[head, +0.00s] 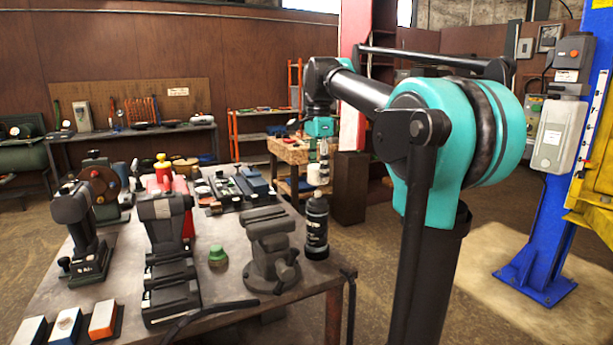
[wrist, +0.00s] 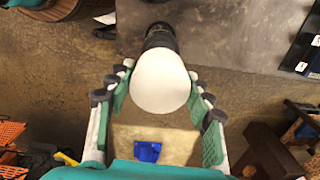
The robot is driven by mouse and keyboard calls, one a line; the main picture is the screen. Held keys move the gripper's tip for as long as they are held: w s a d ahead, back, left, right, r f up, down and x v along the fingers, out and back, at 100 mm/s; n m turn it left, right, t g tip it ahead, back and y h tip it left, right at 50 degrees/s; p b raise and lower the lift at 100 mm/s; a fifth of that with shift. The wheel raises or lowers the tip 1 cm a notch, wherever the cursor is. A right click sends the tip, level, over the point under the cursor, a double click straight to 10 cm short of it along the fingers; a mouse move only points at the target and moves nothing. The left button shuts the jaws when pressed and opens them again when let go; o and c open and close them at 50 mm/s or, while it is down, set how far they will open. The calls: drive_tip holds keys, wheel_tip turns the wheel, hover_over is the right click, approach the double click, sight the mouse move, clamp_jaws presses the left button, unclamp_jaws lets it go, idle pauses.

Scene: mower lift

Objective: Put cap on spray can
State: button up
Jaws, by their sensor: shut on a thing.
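The spray can (head: 316,228) is dark with pale lettering and stands upright near the right edge of the workbench. A rounded white cap (head: 315,175) shows directly above its top in the head view. My gripper (head: 322,168) comes down from above, shut on the cap. In the wrist view the white cap (wrist: 160,82) lies between the green-padded fingers of my gripper (wrist: 160,78). The dark can (wrist: 160,38) shows just beyond the cap, partly hidden by it. I cannot tell whether cap and can touch.
A grey vise (head: 270,250) stands left of the can on the workbench (head: 225,295). Open floor lies right of the bench; a blue lift post (head: 550,215) stands far right.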

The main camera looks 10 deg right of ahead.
sight(318, 192)
drive_tip(key=shift+f, duration=2.8)
drive_tip(key=shift+f, duration=0.6)
drive_tip(key=o, duration=0.5)
drive_tip(key=shift+o, duration=0.2)
drive_tip(key=shift+r, duration=0.1)
drive_tip(key=shift+r, duration=5.45)
